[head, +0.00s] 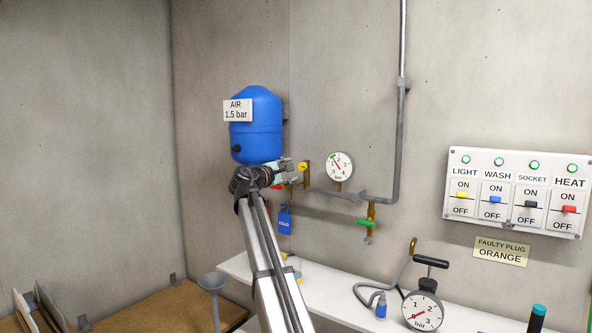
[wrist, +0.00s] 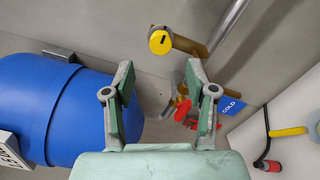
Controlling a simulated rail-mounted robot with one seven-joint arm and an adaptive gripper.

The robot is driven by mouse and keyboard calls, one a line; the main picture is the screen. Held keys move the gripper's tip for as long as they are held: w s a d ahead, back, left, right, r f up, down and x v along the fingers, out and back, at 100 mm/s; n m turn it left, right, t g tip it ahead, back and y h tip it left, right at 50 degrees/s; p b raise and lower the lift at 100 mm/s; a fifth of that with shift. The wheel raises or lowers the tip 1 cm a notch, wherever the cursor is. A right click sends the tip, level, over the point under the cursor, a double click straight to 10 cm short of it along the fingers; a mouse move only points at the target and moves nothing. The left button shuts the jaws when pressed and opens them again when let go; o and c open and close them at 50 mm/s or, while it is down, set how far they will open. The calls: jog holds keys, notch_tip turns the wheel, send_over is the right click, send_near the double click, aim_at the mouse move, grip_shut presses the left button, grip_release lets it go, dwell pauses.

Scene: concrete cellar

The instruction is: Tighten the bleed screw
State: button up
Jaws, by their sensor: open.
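The bleed screw appears to be the yellow round head with a dark slot (wrist: 160,41), on a brass fitting, at top centre in the wrist view. In the head view the small yellow head (head: 302,167) shows just right of my gripper (head: 284,170). In the wrist view my gripper (wrist: 160,82) is open with nothing between its fingers. The yellow head lies beyond the fingertips, roughly midway between them, apart from both. How far in the screw sits cannot be told.
A blue air tank (head: 257,125) labelled 1.5 bar hangs close to the gripper, at left in the wrist view (wrist: 62,105). A red handle (wrist: 183,108) and blue COLD tag (wrist: 231,106) are near the right finger. A wall gauge (head: 340,166) and green-handled valve (head: 366,223) stand right.

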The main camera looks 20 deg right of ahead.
jog(key=shift+v, duration=1.95)
